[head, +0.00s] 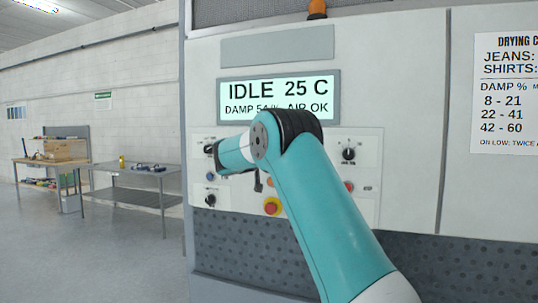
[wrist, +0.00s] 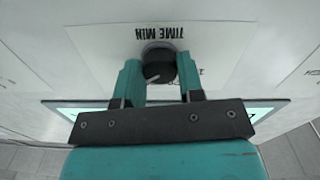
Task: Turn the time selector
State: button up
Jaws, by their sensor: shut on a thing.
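The time selector (wrist: 158,62) is a round black knob on a white plate. Its label "TIME MIN" appears upside down in the wrist view. My gripper (wrist: 159,84) has one teal finger on each side of the knob and is shut on it. A pale pointer mark shows faintly on the knob; the setting it points to is not readable. In the head view my arm covers the selector and the gripper's fingers.
The display (head: 279,98) above reads "IDLE 25 C", "AIR OK" and a partly covered damp figure. Other knobs sit at left (head: 209,149) and right (head: 348,154). A drying chart (head: 507,92) hangs at right.

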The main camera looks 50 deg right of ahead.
jog(key=n+p, duration=0.1)
jog(key=n, duration=0.5)
jog(key=shift+s+n, duration=0.1)
jog(key=shift+n, duration=0.2)
dwell(0.4)
jog(key=o, duration=0.9)
jog(key=b+v, duration=0.7)
jog(key=v, duration=1)
jog(key=shift+a+f+b, duration=0.15)
jog(key=shift+a+b, duration=0.1)
jog(key=shift+b, duration=0.15)
